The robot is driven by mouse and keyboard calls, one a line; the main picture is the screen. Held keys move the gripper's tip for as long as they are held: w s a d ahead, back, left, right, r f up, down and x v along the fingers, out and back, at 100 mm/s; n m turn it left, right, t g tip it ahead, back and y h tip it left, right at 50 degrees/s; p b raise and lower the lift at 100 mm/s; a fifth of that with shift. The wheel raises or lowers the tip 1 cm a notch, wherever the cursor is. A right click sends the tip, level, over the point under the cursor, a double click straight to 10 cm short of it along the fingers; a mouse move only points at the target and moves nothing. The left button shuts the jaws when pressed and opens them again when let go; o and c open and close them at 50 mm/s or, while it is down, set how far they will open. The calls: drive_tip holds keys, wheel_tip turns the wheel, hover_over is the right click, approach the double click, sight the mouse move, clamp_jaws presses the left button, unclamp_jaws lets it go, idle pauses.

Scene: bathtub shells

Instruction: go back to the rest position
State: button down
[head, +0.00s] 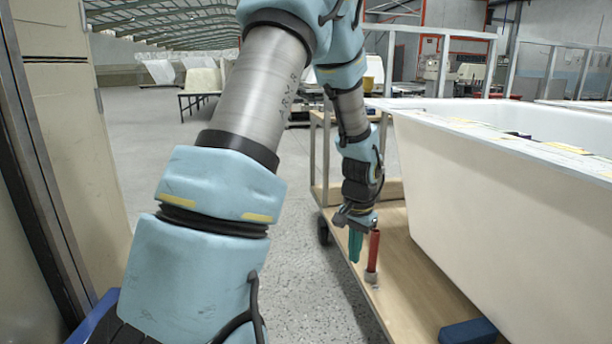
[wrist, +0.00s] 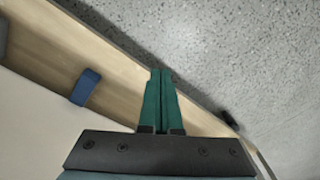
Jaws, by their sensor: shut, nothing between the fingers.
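My gripper (head: 355,255) hangs at the end of my arm with its green fingers pointing down, over the edge of the wooden lower shelf (head: 415,300) of a cart. In the wrist view the gripper's two fingers (wrist: 161,74) are together with nothing between them. A red upright cylinder (head: 374,250) with a greyish lower end stands just right of the fingers in the head view. I cannot tell whether it touches the gripper; it does not show in the wrist view.
A large white bathtub shell (head: 470,190) fills the right side above the shelf. A blue block (head: 468,332) lies on the shelf; it also shows in the wrist view (wrist: 86,87). A beige panel (head: 75,130) stands close on the left. Speckled floor (head: 310,265) is clear between.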

drive_tip(key=s+a+r+n, duration=0.4)
drive_tip(key=s+a, duration=0.2)
drive_tip(key=a, duration=0.4)
drive_tip(key=s+a+r+n, duration=0.4)
drive_tip(key=s+a+r, duration=0.15)
drive_tip(key=a, duration=0.35)
wheel_tip(320, 180, up, 33)
drive_tip(key=p, duration=3.4)
drive_tip(key=shift+w+d+t, duration=0.15)
drive_tip(key=shift+w+t, duration=0.05)
drive_tip(key=shift+t, duration=0.2)
